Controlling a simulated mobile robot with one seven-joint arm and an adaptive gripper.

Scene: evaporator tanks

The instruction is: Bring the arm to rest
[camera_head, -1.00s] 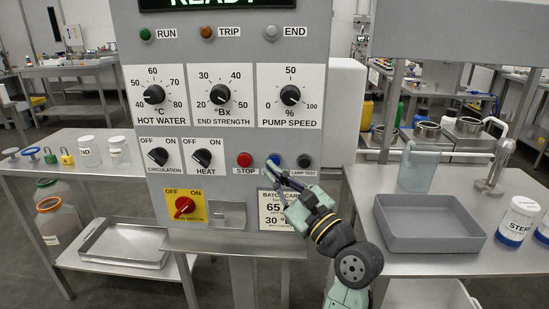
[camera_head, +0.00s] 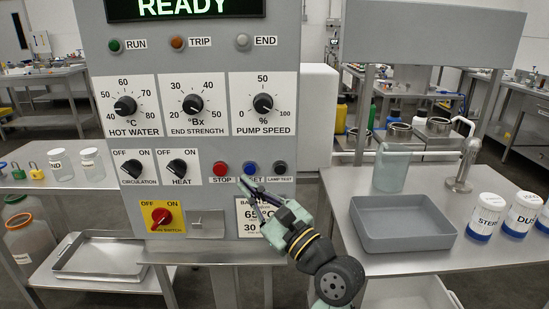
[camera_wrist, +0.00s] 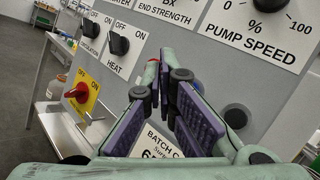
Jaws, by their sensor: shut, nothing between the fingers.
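My gripper (camera_head: 246,184) is in front of the grey control panel (camera_head: 215,150), just below the STOP button (camera_head: 221,168) and the blue button (camera_head: 250,168), whose label it partly hides. It is shut and empty. In the wrist view my gripper (camera_wrist: 166,62) points up at the panel with its purple pads close together. Whether the tips touch the panel cannot be told. The arm reaches in from the lower right of the head view, bent at a dark joint. The display reads READY.
A red main switch (camera_head: 162,216) and a small metal bracket (camera_head: 206,223) are on the lower panel. To the right, a steel table holds a grey tray (camera_head: 403,224), a green-grey jug (camera_head: 391,168) and white jars (camera_head: 485,216). A left table holds padlocks and jars.

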